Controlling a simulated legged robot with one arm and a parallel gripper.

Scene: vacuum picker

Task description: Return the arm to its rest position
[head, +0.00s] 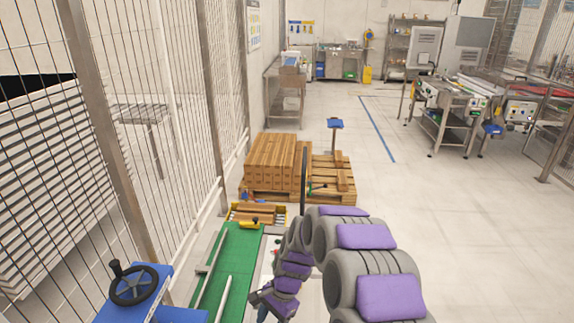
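My arm (362,237), grey with purple pads, rises from the bottom edge right of centre. It arches to the left and bends down beside the green conveyor belt. My gripper (272,301) appears to be the dark end low in the picture, just right of the green belt (231,272). It is small and partly hidden, so its fingers cannot be made out. No held object can be made out at it.
A wire fence (215,110) runs along the left. A blue stand with a black handwheel (134,284) is at lower left. Brown boxes (272,162) sit on a wooden pallet (325,178) beyond the arm. Open floor (470,230) lies to the right; machines (445,110) stand farther back.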

